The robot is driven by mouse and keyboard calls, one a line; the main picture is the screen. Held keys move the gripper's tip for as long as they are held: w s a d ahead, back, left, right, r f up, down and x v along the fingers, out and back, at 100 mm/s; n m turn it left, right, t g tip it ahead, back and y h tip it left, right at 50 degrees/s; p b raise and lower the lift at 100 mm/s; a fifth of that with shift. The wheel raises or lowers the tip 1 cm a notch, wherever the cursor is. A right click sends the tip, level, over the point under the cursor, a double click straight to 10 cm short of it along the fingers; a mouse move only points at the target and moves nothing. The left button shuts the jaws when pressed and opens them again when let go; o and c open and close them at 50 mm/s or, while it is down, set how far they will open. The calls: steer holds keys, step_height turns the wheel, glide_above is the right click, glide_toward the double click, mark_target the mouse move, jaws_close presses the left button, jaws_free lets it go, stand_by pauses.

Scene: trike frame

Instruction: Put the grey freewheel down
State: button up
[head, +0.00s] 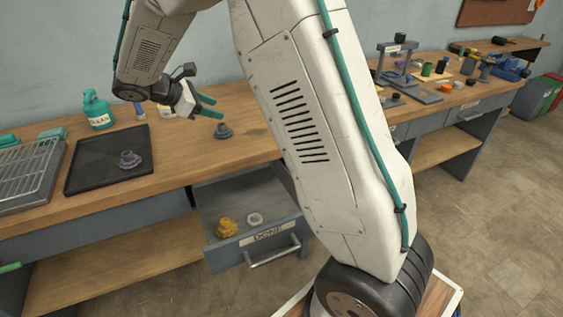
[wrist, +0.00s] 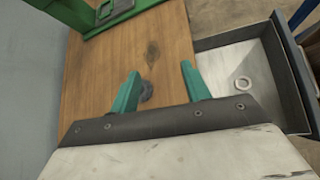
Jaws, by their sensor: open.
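A dark grey freewheel (head: 222,131) sits on the wooden bench just below my gripper (head: 218,107) in the head view. The gripper's two teal fingers are spread and look empty. In the wrist view the freewheel (wrist: 147,92) shows beside the left finger and is partly hidden by it. It appears to rest on the wood, apart from the right finger. Another grey, stepped part (head: 130,160) sits on the black tray (head: 85,176) at left.
The open drawer marked DONE (head: 264,237) holds a yellow part (head: 227,227) and a pale ring (head: 255,219). A teal bottle (head: 96,110) stands behind the tray, and a wire rack (head: 28,175) lies at far left. Bare wood lies around the freewheel.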

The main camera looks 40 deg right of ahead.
steer(key=s+r+m+y, duration=0.3)
steer(key=s+r+m, duration=0.1)
steer(key=s, duration=0.6)
steer(key=s+r+m+y, duration=0.2)
steer(key=s+r+m, duration=0.2)
steer(key=s, duration=0.6)
steer(key=s+a+f+m+t+y, duration=0.1)
steer(key=s+a+m+y, duration=0.2)
steer(key=s, duration=0.5)
steer(key=s+a+f+m+y, duration=0.1)
steer(key=s+a+m+y, duration=0.1)
steer(key=s, duration=0.7)
steer(key=shift+a+f+m+t+y, duration=0.15)
steer(key=shift+a+m+t+y, duration=0.25)
steer(key=shift+a+m, duration=0.2)
steer(key=shift+s, duration=0.1)
